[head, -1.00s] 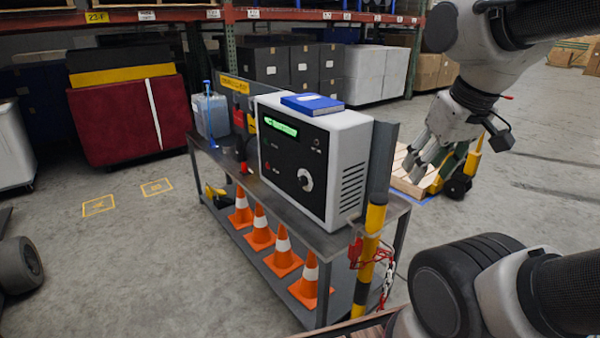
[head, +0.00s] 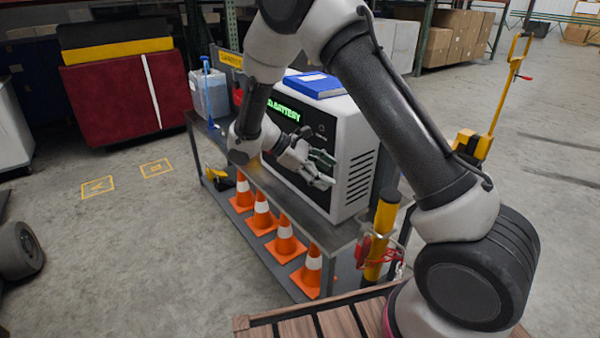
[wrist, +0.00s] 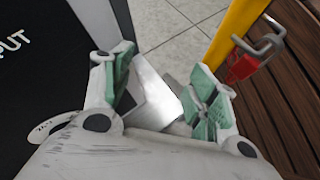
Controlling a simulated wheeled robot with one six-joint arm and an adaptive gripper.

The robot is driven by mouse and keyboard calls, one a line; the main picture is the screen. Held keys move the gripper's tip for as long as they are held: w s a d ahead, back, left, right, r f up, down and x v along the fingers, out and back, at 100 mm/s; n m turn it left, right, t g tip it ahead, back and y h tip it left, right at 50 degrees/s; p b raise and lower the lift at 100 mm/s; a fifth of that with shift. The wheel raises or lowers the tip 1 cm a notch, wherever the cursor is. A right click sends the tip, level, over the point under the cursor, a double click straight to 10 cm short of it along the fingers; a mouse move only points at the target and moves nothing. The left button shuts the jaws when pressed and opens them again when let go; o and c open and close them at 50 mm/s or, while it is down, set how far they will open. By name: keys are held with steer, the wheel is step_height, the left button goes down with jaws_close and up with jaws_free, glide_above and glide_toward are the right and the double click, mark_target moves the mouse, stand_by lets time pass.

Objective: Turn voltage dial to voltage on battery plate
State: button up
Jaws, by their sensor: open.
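The charger (head: 352,150) is a white box with a black front panel on a grey metal bench. Its green display (head: 284,112) reads "BATTERY" in part. My gripper (head: 322,172) is in front of the panel's right part, with green-padded fingers spread and nothing between them. The dial is hidden behind my gripper and arm in the head view. In the wrist view my gripper (wrist: 165,92) is open, with the black panel (wrist: 45,70) at left, lettered "PUT", and the bench top between the fingers. I cannot make out a battery plate.
A blue book (head: 315,85) lies on the charger. Orange cones (head: 262,214) stand on the lower shelf. A yellow post (head: 380,235) with a red padlock (wrist: 243,67) stands at the bench's near end. Open floor (head: 120,240) lies to the left.

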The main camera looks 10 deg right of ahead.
mark_target(306, 169)
steer(key=w+a+f+n+t+h, duration=0.7)
steer(key=w+a+f, duration=0.25)
steer(key=w, duration=0.35)
steer(key=w+d+t, duration=0.1)
steer(key=w+d, duration=0.1)
steer(key=d, duration=0.4)
steer(key=shift+r+y, duration=0.25)
steer(key=shift+y, duration=0.05)
steer(key=shift+c, duration=0.4)
steer(key=c, duration=0.9)
